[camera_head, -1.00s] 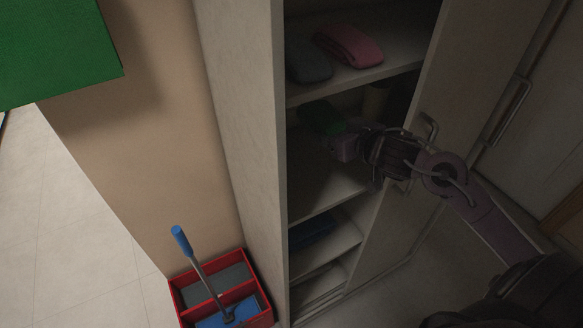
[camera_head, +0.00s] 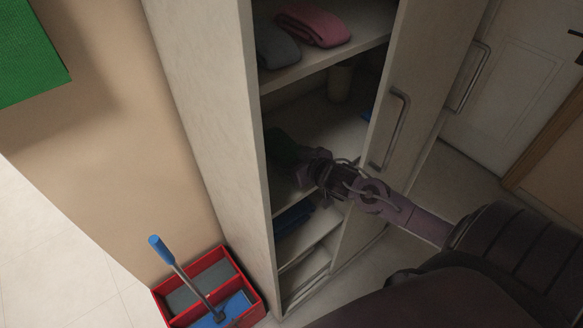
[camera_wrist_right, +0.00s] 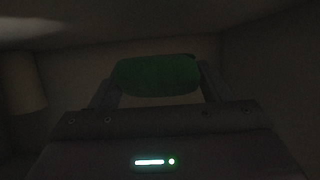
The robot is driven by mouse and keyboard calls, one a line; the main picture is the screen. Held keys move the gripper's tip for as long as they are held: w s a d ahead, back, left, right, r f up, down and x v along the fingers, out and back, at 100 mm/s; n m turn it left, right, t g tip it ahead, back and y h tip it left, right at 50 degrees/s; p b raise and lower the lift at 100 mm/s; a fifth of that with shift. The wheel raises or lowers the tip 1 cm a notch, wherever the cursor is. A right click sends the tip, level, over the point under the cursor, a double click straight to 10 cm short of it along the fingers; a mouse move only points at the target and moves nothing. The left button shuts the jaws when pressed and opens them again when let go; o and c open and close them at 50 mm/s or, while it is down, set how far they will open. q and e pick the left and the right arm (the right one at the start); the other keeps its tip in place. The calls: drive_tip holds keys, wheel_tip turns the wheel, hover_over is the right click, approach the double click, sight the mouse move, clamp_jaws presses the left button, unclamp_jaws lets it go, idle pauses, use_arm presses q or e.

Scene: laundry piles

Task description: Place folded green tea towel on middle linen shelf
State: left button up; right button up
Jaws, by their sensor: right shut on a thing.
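The folded green tea towel (camera_head: 281,148) is dark in the shade of the open cabinet, at its middle shelf (camera_head: 335,122). My right gripper (camera_head: 297,160) reaches in from the right and is shut on the towel. In the right wrist view the towel (camera_wrist_right: 156,75) lies between the two fingertips of the right gripper (camera_wrist_right: 157,84). I cannot tell whether the towel touches the shelf. My left gripper is not in view.
A grey and a pink folded cloth (camera_head: 313,26) lie on the shelf above. A beige cup-like thing (camera_head: 340,84) stands at the back of the middle shelf. Dark blue cloth (camera_head: 292,217) lies below. A red caddy (camera_head: 258,303) stands on the floor.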

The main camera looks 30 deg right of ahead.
drive_tip(key=shift+f, duration=2.15)
drive_tip(key=o, duration=1)
drive_tip(key=shift+f, duration=0.15)
drive_tip(key=shift+c, duration=0.2)
drive_tip(key=shift+s, duration=0.15)
drive_tip(key=v, duration=1.2)
drive_tip(key=shift+r, duration=0.2)
